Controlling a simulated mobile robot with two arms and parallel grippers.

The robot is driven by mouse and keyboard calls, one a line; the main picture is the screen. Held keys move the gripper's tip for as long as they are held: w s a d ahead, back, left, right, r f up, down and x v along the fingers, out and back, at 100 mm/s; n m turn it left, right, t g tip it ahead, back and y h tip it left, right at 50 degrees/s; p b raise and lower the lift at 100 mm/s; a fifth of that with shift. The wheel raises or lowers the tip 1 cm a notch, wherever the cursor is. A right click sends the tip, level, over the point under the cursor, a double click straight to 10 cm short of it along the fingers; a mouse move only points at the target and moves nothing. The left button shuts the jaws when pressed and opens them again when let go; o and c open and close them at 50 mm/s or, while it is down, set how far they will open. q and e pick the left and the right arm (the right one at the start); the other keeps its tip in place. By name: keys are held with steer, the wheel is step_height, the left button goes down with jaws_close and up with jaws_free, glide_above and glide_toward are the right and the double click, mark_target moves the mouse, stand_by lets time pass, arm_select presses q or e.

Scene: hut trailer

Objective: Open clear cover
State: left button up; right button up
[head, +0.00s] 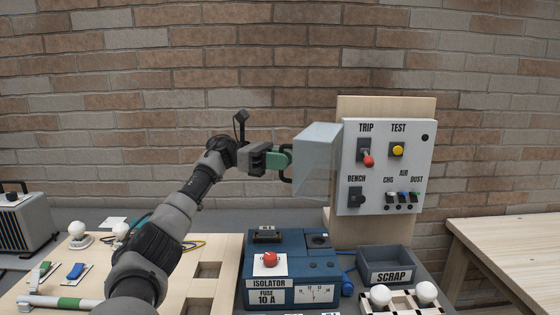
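The clear cover (317,158) is a pale see-through box standing out from the left edge of the grey control panel (384,207). It is swung open to the left, so the switches on the panel's face are uncovered. A dark bracket handle (287,178) is on the cover's left side. My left gripper (283,159), with green fingers, is at this handle and appears shut on it. The far finger is hidden. My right gripper is not in view.
The panel carries a red-tipped TRIP switch (367,156), a yellow TEST button (397,150) and several smaller switches. Below are a blue isolator box (290,278) and a grey SCRAP bin (388,264). A wooden table (510,240) is at right.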

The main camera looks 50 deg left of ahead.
arm_select(q)
steer(key=shift+d, duration=0.1)
steer(key=v, duration=1)
steer(key=shift+s+a, duration=0.2)
steer(key=shift+a, duration=0.15)
stand_by(0.5)
